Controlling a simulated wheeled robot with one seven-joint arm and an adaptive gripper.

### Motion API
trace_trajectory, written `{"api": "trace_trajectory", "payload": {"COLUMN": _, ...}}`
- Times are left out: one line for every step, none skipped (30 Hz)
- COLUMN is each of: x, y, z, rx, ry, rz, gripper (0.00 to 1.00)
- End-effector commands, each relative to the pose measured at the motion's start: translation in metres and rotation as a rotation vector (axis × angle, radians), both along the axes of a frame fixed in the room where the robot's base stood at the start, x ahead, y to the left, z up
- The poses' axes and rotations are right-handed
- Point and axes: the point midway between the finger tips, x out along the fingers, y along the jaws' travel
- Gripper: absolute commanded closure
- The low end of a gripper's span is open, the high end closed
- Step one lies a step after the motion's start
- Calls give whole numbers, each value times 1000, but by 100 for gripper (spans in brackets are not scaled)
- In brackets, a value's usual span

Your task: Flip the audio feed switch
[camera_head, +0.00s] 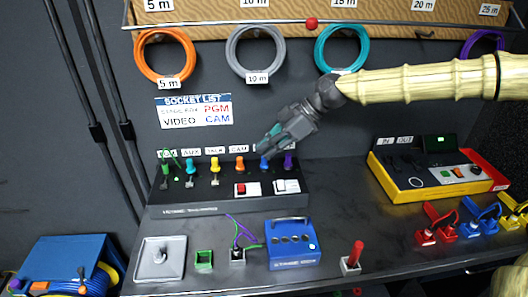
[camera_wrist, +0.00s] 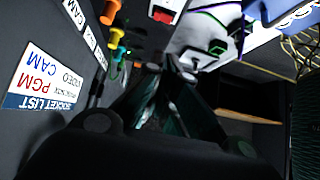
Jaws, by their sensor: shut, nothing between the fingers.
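The frames show no readable label for the audio feed switch, so I cannot tell which control it is. A dark box (camera_head: 177,210) carries coloured plugs, a red rocker switch (camera_head: 246,189) and a white rocker switch (camera_head: 287,186). The red switch also shows in the wrist view (camera_wrist: 165,14). My gripper (camera_head: 264,161) is shut and empty, pointing down-left above the right part of this box, near the blue plug (camera_head: 265,163). In the wrist view my fingers (camera_wrist: 172,72) are dark and blurred. I cannot tell whether they touch anything.
On the bench stand a grey plate with a lever (camera_head: 150,272), a blue box (camera_head: 293,252) and a red lever (camera_head: 355,254). A yellow-edged black box (camera_head: 405,178) and coloured connectors (camera_head: 427,236) are right. Coiled cables (camera_head: 165,32) hang behind. Bare bench lies right of the dark box.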

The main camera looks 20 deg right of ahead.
Motion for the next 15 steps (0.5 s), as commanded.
{"api": "trace_trajectory", "payload": {"x": 0, "y": 0, "z": 0, "rx": 0, "ry": 0, "rz": 0, "gripper": 100}}
{"api": "trace_trajectory", "payload": {"x": 0, "y": 0, "z": 0, "rx": 0, "ry": 0, "rz": 0, "gripper": 100}}
{"api": "trace_trajectory", "payload": {"x": 0, "y": 0, "z": 0, "rx": 0, "ry": 0, "rz": 0, "gripper": 100}}
{"api": "trace_trajectory", "payload": {"x": 0, "y": 0, "z": 0, "rx": 0, "ry": 0, "rz": 0, "gripper": 100}}
{"api": "trace_trajectory", "payload": {"x": 0, "y": 0, "z": 0, "rx": 0, "ry": 0, "rz": 0, "gripper": 100}}
{"api": "trace_trajectory", "payload": {"x": 0, "y": 0, "z": 0, "rx": 0, "ry": 0, "rz": 0, "gripper": 100}}
{"api": "trace_trajectory", "payload": {"x": 0, "y": 0, "z": 0, "rx": 0, "ry": 0, "rz": 0, "gripper": 100}}
{"api": "trace_trajectory", "payload": {"x": 0, "y": 0, "z": 0, "rx": 0, "ry": 1, "rz": -1, "gripper": 100}}
{"api": "trace_trajectory", "payload": {"x": 0, "y": 0, "z": 1, "rx": 0, "ry": 1, "rz": 0, "gripper": 100}}
{"api": "trace_trajectory", "payload": {"x": 0, "y": 0, "z": 1, "rx": 0, "ry": 3, "rz": 0, "gripper": 100}}
{"api": "trace_trajectory", "payload": {"x": 1, "y": 0, "z": 2, "rx": 1, "ry": 4, "rz": 0, "gripper": 100}}
{"api": "trace_trajectory", "payload": {"x": 1, "y": 0, "z": 3, "rx": 1, "ry": 7, "rz": 0, "gripper": 100}}
{"api": "trace_trajectory", "payload": {"x": 2, "y": 0, "z": 4, "rx": 2, "ry": 10, "rz": 0, "gripper": 100}}
{"api": "trace_trajectory", "payload": {"x": 3, "y": 0, "z": 5, "rx": 2, "ry": 14, "rz": 0, "gripper": 100}}
{"api": "trace_trajectory", "payload": {"x": 4, "y": 0, "z": 6, "rx": 3, "ry": 20, "rz": 0, "gripper": 100}}
